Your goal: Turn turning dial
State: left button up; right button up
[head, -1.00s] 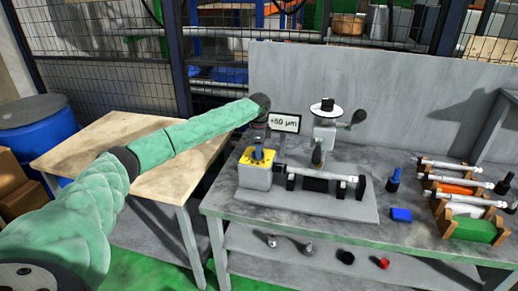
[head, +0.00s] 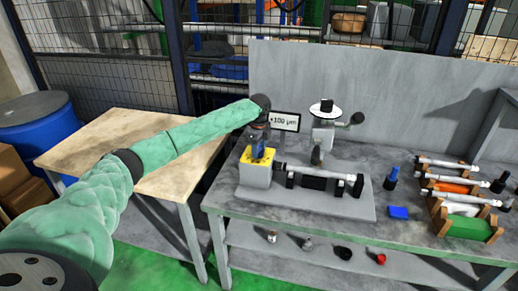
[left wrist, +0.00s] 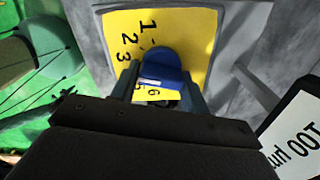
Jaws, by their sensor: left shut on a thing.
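The turning dial is a blue knob (left wrist: 165,72) on a yellow plate (left wrist: 190,32) printed with black numbers, of which 1, 2, 3 and 6 can be read in the left wrist view. In the head view the yellow plate (head: 248,158) sits on top of a grey box (head: 254,176) at the left end of the machine. My left gripper (head: 258,148) points down onto the dial and is shut on the blue knob; its fingers (left wrist: 162,88) lie on both sides of it. A small display (head: 285,121) behind reads +100 µm. My right gripper is not in view.
A white cylinder (head: 325,174) lies across black supports beside the box. A gauge stand (head: 324,132) rises behind it. A blue block (head: 398,212) and a rack (head: 470,228) with several shafts stand at the right. A wooden table (head: 120,145) is at the left.

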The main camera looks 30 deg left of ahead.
pick_arm(q)
jog(key=o, duration=0.9)
jog(key=shift+o, duration=0.2)
jog(key=shift+r, duration=0.3)
notch_tip(320, 180, up, 7)
jog(key=b, duration=0.2)
jog(key=shift+r+b, duration=0.1)
jog(key=shift+b, duration=0.25)
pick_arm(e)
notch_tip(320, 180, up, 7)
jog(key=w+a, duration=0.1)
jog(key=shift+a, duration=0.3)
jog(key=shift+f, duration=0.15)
